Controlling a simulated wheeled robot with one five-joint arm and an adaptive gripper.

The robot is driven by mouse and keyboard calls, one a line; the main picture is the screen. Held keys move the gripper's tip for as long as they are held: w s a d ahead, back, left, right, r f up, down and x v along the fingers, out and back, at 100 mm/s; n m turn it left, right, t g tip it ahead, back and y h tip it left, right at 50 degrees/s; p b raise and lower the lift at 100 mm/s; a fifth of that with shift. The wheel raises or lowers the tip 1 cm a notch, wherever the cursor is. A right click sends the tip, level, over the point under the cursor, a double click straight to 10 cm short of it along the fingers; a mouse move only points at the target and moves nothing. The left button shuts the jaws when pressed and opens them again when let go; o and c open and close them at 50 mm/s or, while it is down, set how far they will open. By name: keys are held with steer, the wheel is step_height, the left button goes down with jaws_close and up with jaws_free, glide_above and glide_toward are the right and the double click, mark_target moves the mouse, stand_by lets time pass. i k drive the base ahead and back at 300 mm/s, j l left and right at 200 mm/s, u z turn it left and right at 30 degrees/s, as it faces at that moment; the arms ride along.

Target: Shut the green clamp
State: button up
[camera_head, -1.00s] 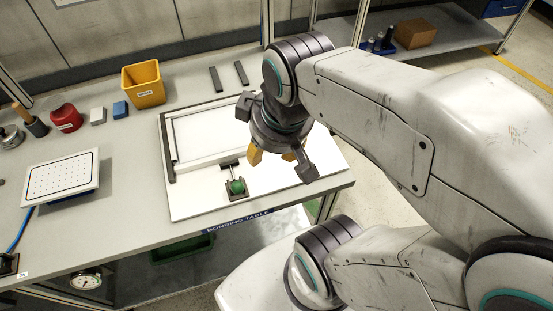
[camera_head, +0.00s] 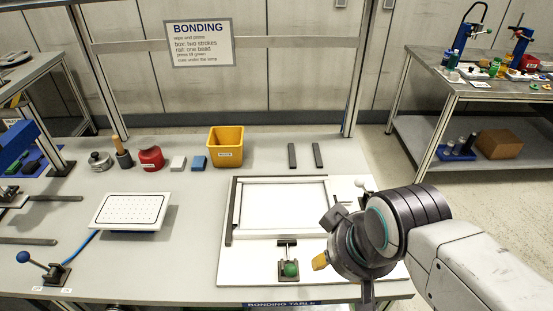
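The green clamp (camera_head: 289,269) has a round green knob on a small dark base. It sits on a white board (camera_head: 230,262) near the table's front edge, with a thin rod reaching to the pale rectangular frame (camera_head: 281,236) behind it. Whether the clamp is open or shut is not clear. My gripper (camera_head: 322,261) hangs to the right of the green knob, apart from it in the picture. One orange fingertip shows; the other is hidden behind the gripper's body. The dark finger links are spread wide, and nothing is seen held.
A pale knob (camera_head: 362,184) stands at the frame's back right corner, close behind my gripper. A yellow bin (camera_head: 226,146) and two dark bars (camera_head: 305,155) stand farther back. A perforated white plate (camera_head: 131,211) and a blue-knobbed lever (camera_head: 45,268) are at left.

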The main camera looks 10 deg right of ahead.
mark_target(290, 270)
steer(key=k+u, duration=0.2)
steer(key=u, duration=0.2)
steer(key=k+j+u, duration=0.1)
steer(key=k+u, duration=0.15)
steer(key=u, duration=0.2)
steer(key=k+j+u, duration=0.15)
steer(key=u, duration=0.25)
steer(key=k+j+u, duration=0.2)
steer(key=u, duration=0.2)
steer(key=k+j+u, duration=0.15)
steer(key=j+u, duration=0.15)
steer(key=u, duration=0.15)
steer(key=k+j+u, duration=0.1)
steer(key=j+u, duration=0.3)
steer(key=l, duration=0.15)
